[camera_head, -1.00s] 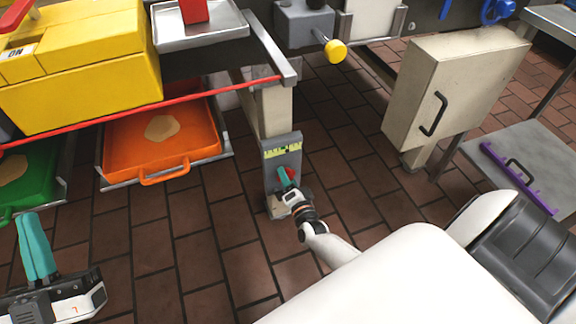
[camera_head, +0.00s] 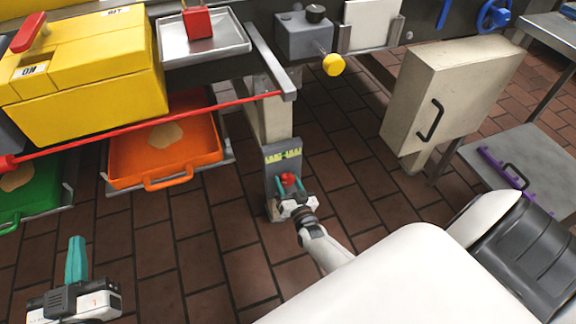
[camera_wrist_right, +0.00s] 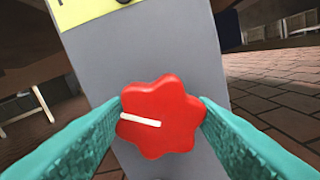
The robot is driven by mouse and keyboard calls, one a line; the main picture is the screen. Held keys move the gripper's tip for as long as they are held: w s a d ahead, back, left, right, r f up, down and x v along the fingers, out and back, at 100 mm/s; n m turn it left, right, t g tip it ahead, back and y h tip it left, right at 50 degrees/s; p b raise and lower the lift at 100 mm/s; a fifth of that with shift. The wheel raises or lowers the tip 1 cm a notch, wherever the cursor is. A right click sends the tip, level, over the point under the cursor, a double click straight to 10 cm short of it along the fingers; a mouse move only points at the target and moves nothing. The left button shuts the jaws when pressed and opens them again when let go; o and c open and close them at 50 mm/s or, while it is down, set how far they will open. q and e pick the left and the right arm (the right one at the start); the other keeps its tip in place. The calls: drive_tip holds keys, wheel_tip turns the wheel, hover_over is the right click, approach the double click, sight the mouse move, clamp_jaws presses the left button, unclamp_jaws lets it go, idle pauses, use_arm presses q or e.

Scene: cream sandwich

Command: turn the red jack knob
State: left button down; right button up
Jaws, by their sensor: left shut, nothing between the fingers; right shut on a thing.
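The red jack knob (camera_wrist_right: 165,115) is a star-shaped red knob with a white pointer line. In the right wrist view the line points left. The knob sits on a grey panel (camera_wrist_right: 150,50), and also shows low on the table leg in the head view (camera_head: 287,179). My right gripper (camera_head: 287,187) is shut on the knob; its teal fingers (camera_wrist_right: 161,120) touch it from the left and right. My left gripper (camera_head: 76,260) is shut and empty at the lower left, above the floor, away from the knob.
A yellow and green label (camera_head: 283,156) is on the panel above the knob. A yellow machine (camera_head: 90,95) and an orange tray (camera_head: 200,135) are at the left. A beige cabinet (camera_head: 460,85) stands to the right. The brick floor around the panel is clear.

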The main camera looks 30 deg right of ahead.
use_arm(q)
drive_tip(key=shift+f, duration=0.2)
use_arm(e)
drive_tip(key=shift+a+f+n, duration=0.1)
drive_tip(key=shift+n, duration=0.2)
drive_tip(key=o, duration=1)
drive_tip(key=shift+s, duration=0.25)
use_arm(q)
drive_tip(key=s+a+f+g+y+p, duration=0.2)
drive_tip(key=s+a+f+g+p, duration=0.1)
drive_tip(key=s+f+g, duration=0.3)
drive_tip(key=shift+a+f+g+y, duration=0.2)
drive_tip(key=shift+f+g+y, duration=0.2)
drive_tip(key=shift+f+g, duration=1.4)
use_arm(e)
drive_tip(key=shift+v, duration=5.75)
use_arm(q)
drive_tip(key=shift+f+t, duration=0.4)
drive_tip(key=shift+t, duration=0.1)
use_arm(e)
drive_tip(key=shift+a, duration=0.1)
